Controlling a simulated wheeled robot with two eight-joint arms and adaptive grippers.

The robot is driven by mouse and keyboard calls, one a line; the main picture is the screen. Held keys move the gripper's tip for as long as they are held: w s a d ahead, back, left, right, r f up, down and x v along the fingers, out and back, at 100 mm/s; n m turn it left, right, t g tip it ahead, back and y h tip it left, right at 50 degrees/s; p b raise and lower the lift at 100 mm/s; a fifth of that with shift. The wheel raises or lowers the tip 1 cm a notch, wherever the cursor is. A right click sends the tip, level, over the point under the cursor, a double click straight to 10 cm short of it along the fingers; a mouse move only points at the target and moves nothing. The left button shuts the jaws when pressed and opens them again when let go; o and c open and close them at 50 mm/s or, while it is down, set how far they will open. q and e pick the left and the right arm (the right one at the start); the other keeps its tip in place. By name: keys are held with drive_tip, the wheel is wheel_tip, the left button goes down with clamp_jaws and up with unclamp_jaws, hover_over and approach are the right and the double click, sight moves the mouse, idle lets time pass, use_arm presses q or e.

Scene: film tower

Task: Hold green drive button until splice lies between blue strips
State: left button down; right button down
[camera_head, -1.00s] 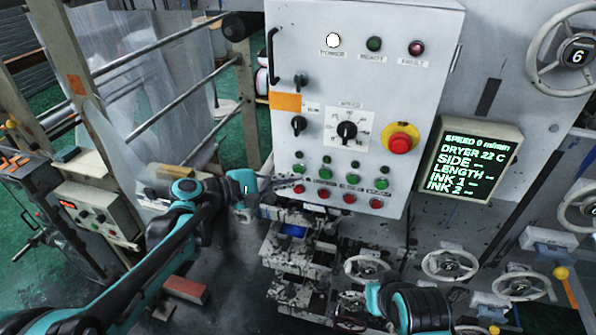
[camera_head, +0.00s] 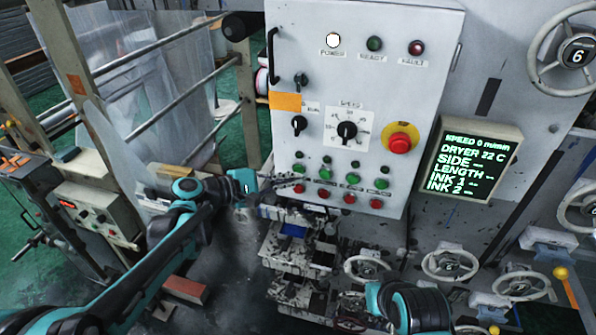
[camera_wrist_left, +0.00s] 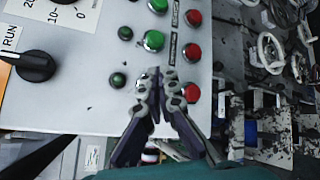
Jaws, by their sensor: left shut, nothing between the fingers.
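A grey control panel (camera_head: 283,60) carries a row of green buttons (camera_head: 354,178) above a row of red ones (camera_head: 350,198). My left gripper (camera_head: 298,179) is shut and empty, its tips at the leftmost green button (camera_head: 299,169). In the left wrist view the fingertips (camera_wrist_left: 156,77) overlap that button (camera_wrist_left: 142,80), beside a red button (camera_wrist_left: 192,92). I cannot tell whether they touch or press it. Button labels are too small to read. Translucent film (camera_head: 150,75) hangs at the left. I can make out no splice or pair of blue strips on it.
The screen (camera_head: 470,160) reads speed 0 m/min. A red emergency knob (camera_head: 400,143) and speed dial (camera_head: 347,131) sit above the buttons. Dirty brackets (camera_head: 290,255) and handwheels (camera_head: 450,264) lie below. My right arm (camera_head: 415,305) is at bottom right.

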use_arm(q)
drive_tip(key=shift+w+d, duration=0.1)
drive_tip(key=shift+w, duration=0.25)
